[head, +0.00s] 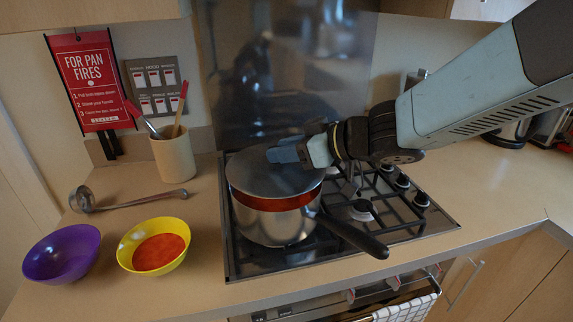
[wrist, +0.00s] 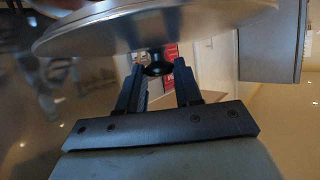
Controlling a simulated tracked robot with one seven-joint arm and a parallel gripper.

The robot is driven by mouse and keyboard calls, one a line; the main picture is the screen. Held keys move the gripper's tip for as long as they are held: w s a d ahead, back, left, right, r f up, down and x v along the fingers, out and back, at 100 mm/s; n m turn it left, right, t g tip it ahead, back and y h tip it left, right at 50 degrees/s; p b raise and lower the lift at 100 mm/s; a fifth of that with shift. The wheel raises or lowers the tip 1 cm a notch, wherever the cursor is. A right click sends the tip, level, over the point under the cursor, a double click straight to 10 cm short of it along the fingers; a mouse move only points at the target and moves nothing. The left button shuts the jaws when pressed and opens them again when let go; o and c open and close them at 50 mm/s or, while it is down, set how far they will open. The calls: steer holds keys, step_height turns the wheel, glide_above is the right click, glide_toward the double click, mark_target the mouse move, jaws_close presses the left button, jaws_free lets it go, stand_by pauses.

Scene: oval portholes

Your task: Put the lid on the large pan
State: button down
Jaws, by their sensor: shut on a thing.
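The large pan (head: 275,229) is a shiny steel saucepan on the hob, with a dark handle (head: 356,237) toward the front right. The grey round lid (head: 258,180) is over the pan's opening, and a strip of red contents (head: 290,203) shows between the lid's front edge and the pan's rim. Whether the lid touches the far rim is hidden. My gripper (head: 282,155) is at the lid's top, coming from the right. In the wrist view, my gripper (wrist: 157,72) is shut on the lid's black knob (wrist: 158,66), with the lid (wrist: 150,25) beyond it.
A yellow bowl (head: 130,260) with red contents, a purple bowl (head: 62,256) and a ladle (head: 130,202) lie on the counter at left. A utensil pot (head: 174,158) stands behind them. The hob's right burners (head: 362,208) are empty; the counter right of the hob is clear.

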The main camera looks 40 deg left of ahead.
mark_target(285, 165)
steer(key=shift+w+a+f, duration=0.1)
steer(key=shift+a+f, duration=0.05)
steer(key=shift+f, duration=0.05)
steer(key=shift+a+f, duration=0.1)
steer(key=shift+f, duration=1.5)
steer(key=shift+f, duration=0.1)
steer(key=c, duration=0.8)
jaws_free()
steer(key=shift+o, duration=0.2)
steer(key=v, duration=1.2)
